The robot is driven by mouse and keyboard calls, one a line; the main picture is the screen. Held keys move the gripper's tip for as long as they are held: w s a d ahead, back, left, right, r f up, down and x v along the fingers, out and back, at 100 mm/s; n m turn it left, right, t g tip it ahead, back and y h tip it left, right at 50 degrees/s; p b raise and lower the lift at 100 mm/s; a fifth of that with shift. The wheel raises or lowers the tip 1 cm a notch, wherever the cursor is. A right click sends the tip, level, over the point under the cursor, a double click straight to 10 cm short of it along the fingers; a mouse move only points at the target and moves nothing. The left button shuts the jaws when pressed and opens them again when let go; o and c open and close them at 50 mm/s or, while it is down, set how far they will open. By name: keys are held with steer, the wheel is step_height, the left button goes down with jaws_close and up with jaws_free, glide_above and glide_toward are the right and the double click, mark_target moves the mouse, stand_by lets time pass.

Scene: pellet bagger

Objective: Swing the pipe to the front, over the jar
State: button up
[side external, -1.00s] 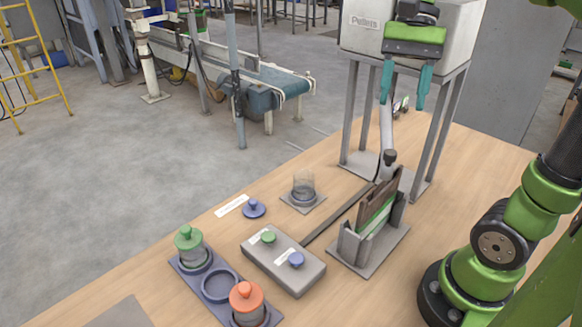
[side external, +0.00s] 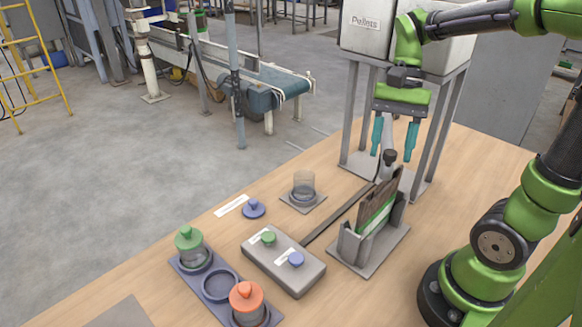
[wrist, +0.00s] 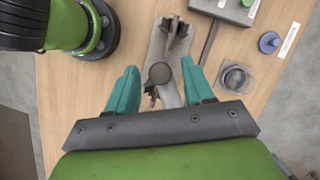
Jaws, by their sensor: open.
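The grey pipe (side external: 388,134) comes down below the pellet hopper and has a dark round knob (side external: 390,157) near its lower end, above the bag holder. In the wrist view the knob (wrist: 160,72) and part of the pipe (wrist: 169,97) show between my fingers. My gripper (side external: 392,155) is open and points down, with one teal finger on each side of the pipe and knob; I cannot tell whether either touches. The clear jar (side external: 303,186) stands on a small square plate left of the pipe, and also shows in the wrist view (wrist: 234,78).
A brown bag (side external: 380,203) stands in a grey holder (side external: 352,246) below the pipe. Hopper legs (side external: 350,115) flank the pipe.

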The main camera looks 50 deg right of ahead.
jaws_close()
stand_by(0.3)
steer(key=shift+w+a+m, duration=0.25)
steer(key=shift+w+m, duration=0.05)
steer(key=shift+w, duration=0.1)
steer(key=w+m+t, duration=0.5)
steer(key=w+m, duration=0.8)
steer(key=w, duration=0.6)
steer(key=shift+w+d+m+h, duration=0.15)
steer(key=shift+d+m+h, duration=0.15)
steer(key=shift+h, duration=0.1)
steer(key=shift+w, duration=0.1)
jaws_free()
